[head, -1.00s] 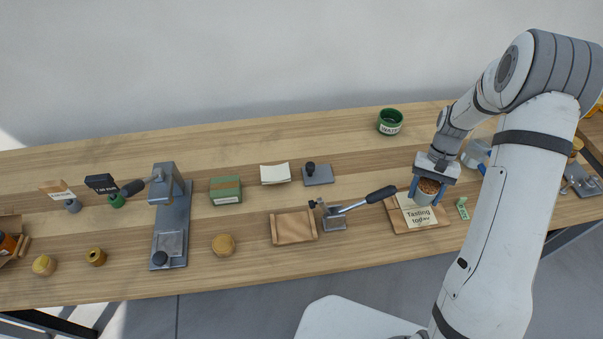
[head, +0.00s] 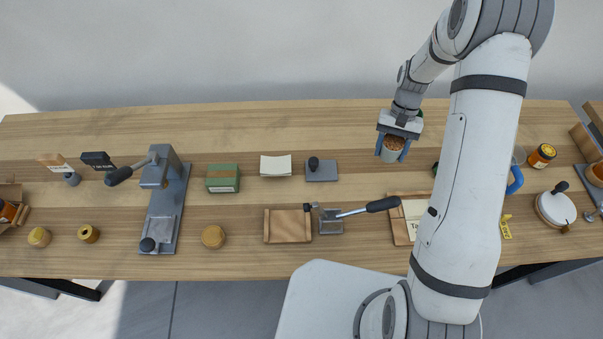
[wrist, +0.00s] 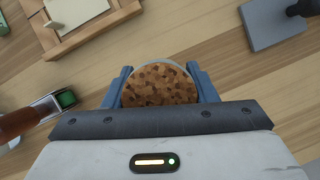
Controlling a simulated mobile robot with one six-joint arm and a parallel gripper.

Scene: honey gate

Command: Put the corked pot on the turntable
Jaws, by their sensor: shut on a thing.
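The corked pot (head: 392,148) is grey with a speckled brown cork top. It is upright between the two blue fingers of my gripper (head: 391,157), which is shut on it. In the wrist view the cork (wrist: 160,84) fills the space between the fingers. The pot is toward the back of the table; I cannot tell how far above the wood it is. A round white disc with a dark knob (head: 556,208), at the right end, looks like the turntable. It is well to the right of my gripper.
A lever tool (head: 330,218), a wooden board (head: 396,230) with a card and a grey stamp pad (head: 321,174) lie nearby. A jar (head: 542,155) and a blue-handled thing (head: 515,180) stand between my arm and the disc.

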